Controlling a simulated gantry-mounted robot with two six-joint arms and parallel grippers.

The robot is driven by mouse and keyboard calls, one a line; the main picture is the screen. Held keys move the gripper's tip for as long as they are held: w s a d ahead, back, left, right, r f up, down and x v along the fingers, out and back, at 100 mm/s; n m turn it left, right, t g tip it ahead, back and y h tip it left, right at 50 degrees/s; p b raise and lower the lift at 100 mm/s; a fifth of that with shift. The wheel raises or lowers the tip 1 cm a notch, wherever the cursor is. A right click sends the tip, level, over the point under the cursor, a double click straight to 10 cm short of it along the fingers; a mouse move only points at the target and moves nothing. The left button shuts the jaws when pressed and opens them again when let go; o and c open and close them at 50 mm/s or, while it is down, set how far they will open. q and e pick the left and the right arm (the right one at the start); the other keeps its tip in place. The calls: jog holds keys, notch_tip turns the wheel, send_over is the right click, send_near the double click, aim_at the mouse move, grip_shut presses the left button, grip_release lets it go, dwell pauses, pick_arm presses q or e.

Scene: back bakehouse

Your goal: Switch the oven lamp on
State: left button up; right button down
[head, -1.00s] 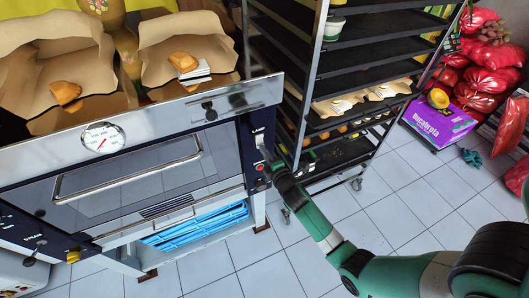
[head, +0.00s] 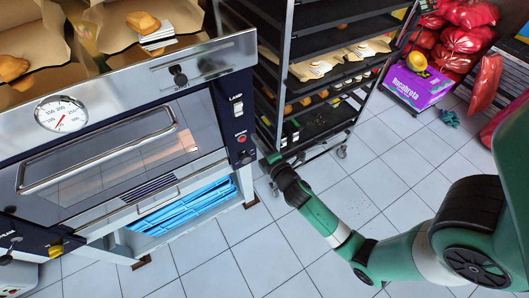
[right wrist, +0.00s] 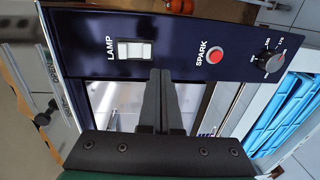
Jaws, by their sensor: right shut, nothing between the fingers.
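The oven (head: 160,75) stands at left in the head view, with a dark control panel at its right end. The white lamp rocker switch (head: 238,108) sits high on that panel, under the word LAMP. In the right wrist view the rocker (right wrist: 137,49) is fully visible; its pressed side is hard to tell. My right gripper (head: 271,159) is shut and empty, to the right of and below the switch, apart from the panel. Its closed fingers also show in the right wrist view (right wrist: 160,72). My left gripper is not in view.
A red SPARK button (head: 241,138) is below the switch, with a black knob (right wrist: 269,61) beyond it. A black tray rack (head: 290,60) stands close right of the oven. Blue crates (head: 185,208) are under the oven. Tiled floor (head: 290,245) is clear in front.

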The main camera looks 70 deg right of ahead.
jog(key=s+a, duration=0.1)
jog(key=s+a+b, duration=0.1)
jog(key=s+a, duration=0.1)
jog(key=shift+s+f, duration=0.3)
jog(key=shift+f, duration=0.1)
